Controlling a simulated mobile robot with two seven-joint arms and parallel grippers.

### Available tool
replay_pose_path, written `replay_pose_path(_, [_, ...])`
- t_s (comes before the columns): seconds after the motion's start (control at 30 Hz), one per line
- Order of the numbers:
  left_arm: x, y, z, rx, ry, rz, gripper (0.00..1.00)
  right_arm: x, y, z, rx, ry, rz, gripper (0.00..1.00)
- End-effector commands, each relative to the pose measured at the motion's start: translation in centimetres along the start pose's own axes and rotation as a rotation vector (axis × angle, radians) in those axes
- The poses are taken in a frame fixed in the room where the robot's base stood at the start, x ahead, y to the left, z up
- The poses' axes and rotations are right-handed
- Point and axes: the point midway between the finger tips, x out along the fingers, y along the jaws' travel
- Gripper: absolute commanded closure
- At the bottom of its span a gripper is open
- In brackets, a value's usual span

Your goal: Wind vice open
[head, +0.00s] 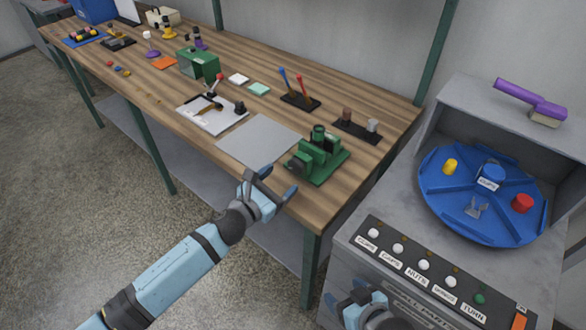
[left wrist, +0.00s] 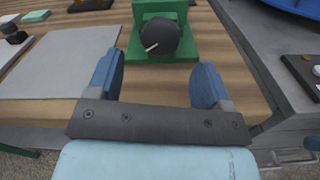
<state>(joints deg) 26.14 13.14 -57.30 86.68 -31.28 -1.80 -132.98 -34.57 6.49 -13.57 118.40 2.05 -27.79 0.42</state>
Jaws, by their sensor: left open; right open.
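The green vice (head: 318,160) stands on the front right end of the wooden bench. In the left wrist view the vice (left wrist: 160,8) shows its dark round knob (left wrist: 160,38) with a white mark pointing to the lower left. My left gripper (head: 278,182) is open and empty at the bench's front edge, just short of the vice. Its two blue fingers (left wrist: 157,72) stand apart, with the knob ahead between them and not touched. My right gripper (head: 358,298) is low at the bottom edge, in front of the button panel, open and partly cut off.
A grey mat (head: 258,140) lies left of the vice. A dark block holder (head: 357,130) is behind it. To the right stands a grey machine with labelled buttons (head: 424,265) and a blue turntable (head: 485,235). Other tools and the green box (head: 198,65) are farther along the bench.

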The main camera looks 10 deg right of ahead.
Motion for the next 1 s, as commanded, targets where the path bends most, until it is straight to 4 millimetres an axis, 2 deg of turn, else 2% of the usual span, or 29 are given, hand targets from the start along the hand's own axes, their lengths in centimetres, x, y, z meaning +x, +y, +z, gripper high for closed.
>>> replay_pose_path(0.1, [2.4,0.0,0.0,-0.001,-0.002,0.000,0.27,-0.1,0.2,0.5,-0.004,-0.006,0.002,0.27])
replay_pose_path(0.3, [4.8,0.0,0.0,-0.001,0.000,0.000,0.27,-0.2,0.4,0.8,-0.015,-0.012,0.002,0.27])
replay_pose_path(0.7, [5.5,0.0,0.0,-0.001,0.000,0.000,0.27,0.0,0.3,0.4,-0.013,-0.004,0.001,0.27])
replay_pose_path(0.9, [5.5,0.0,0.0,-0.001,0.000,0.000,0.73,0.1,0.1,0.2,-0.009,0.000,0.000,0.27])
replay_pose_path(0.93, [5.5,0.0,0.0,-0.001,0.000,0.000,0.76,0.1,0.1,0.2,-0.009,0.001,0.000,0.27])
replay_pose_path(1.0, [5.5,0.0,0.0,-0.002,0.000,0.000,0.76,0.1,0.1,0.2,-0.008,0.001,0.000,0.27])
